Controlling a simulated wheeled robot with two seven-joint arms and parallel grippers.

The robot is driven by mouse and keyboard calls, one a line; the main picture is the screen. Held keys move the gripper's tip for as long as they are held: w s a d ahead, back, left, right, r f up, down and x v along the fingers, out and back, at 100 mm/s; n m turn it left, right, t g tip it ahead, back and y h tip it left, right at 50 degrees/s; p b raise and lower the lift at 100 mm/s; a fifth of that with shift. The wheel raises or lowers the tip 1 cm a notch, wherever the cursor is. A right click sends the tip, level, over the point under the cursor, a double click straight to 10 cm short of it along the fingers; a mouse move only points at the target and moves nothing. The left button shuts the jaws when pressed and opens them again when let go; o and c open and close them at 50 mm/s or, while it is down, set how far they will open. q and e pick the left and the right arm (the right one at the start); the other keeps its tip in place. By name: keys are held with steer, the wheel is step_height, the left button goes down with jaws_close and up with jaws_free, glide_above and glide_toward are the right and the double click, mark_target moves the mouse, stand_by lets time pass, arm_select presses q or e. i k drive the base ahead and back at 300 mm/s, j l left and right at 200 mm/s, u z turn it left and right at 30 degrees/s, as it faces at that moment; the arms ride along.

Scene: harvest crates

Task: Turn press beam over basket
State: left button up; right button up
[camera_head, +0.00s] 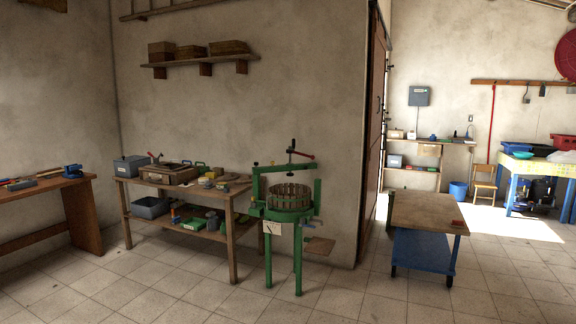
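A green press stands on green legs against the wall near the middle of the camera_head view. Its round slatted basket (289,196) sits on a green tray. A green press beam (286,167) crosses above the back of the basket between two green uprights. A dark screw with a red handle (301,155) rises from the top. A small pale plate (272,228) is on the press's front. Neither of my grippers is in view, and the press stands some distance away across the floor.
A wooden bench (233,190) with boxes and tools stands just left of the press. A wheeled cart (414,207) with a wooden top stands to the right. A workbench (47,186) is at far left. The tiled floor (215,290) in front is clear.

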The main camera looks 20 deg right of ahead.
mark_target(305, 166)
steer(key=i+l+z, duration=0.2)
steer(key=i, duration=0.15)
steer(key=i+l+z, duration=0.25)
steer(key=i+z, duration=0.45)
steer(key=i, duration=1.55)
